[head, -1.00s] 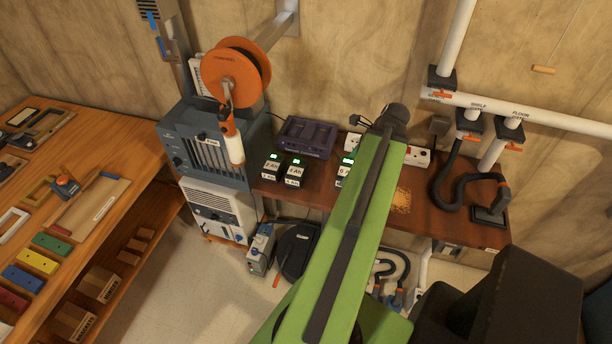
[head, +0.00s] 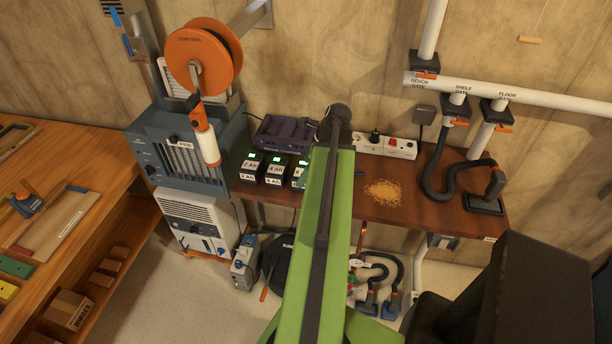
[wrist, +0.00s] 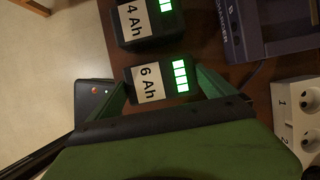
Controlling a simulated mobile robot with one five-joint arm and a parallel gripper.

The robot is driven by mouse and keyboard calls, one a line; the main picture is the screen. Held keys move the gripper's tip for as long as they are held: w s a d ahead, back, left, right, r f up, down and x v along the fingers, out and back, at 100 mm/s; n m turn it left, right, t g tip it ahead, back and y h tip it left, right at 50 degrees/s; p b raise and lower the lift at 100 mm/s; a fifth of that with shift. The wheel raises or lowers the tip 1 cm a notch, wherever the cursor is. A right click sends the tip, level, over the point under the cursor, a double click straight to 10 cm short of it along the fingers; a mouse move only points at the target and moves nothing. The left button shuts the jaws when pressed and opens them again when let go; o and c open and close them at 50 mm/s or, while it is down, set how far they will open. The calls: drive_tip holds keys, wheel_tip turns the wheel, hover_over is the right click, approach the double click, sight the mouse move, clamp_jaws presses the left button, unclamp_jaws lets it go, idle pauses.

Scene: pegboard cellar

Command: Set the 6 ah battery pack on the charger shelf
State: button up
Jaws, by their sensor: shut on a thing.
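The 6 Ah battery pack (wrist: 147,86) is dark, with a white label and lit green bars. My gripper (wrist: 163,79) is shut on it, one green finger on each side, in the wrist view. In the head view the pack (head: 299,174) shows at the end of a row, partly hidden by my arm, which also hides my gripper. The 4 Ah pack (wrist: 150,24) lies close beside it. The dark purple charger (head: 284,132) stands on the brown wooden shelf (head: 440,204) behind the packs. I cannot tell whether the held pack touches the shelf.
The 2 Ah pack (head: 251,167) stands left of the 4 Ah pack. A white power strip (head: 398,147) lies at the back of the shelf. Sawdust (head: 383,192) and a black hose (head: 432,180) are to the right. An orange reel (head: 203,60) hangs at left.

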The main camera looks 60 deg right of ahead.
drive_tip(key=shift+f, duration=0.25)
drive_tip(key=o, duration=0.9)
drive_tip(key=shift+r, duration=0.1)
drive_tip(key=shift+r+p, duration=0.3)
drive_tip(key=shift+p, duration=0.1)
drive_tip(key=p+v, duration=1)
drive_tip(key=v, duration=0.1)
drive_tip(key=shift+r+p, duration=0.35)
drive_tip(key=shift+p, duration=0.05)
drive_tip(key=shift+s, duration=0.15)
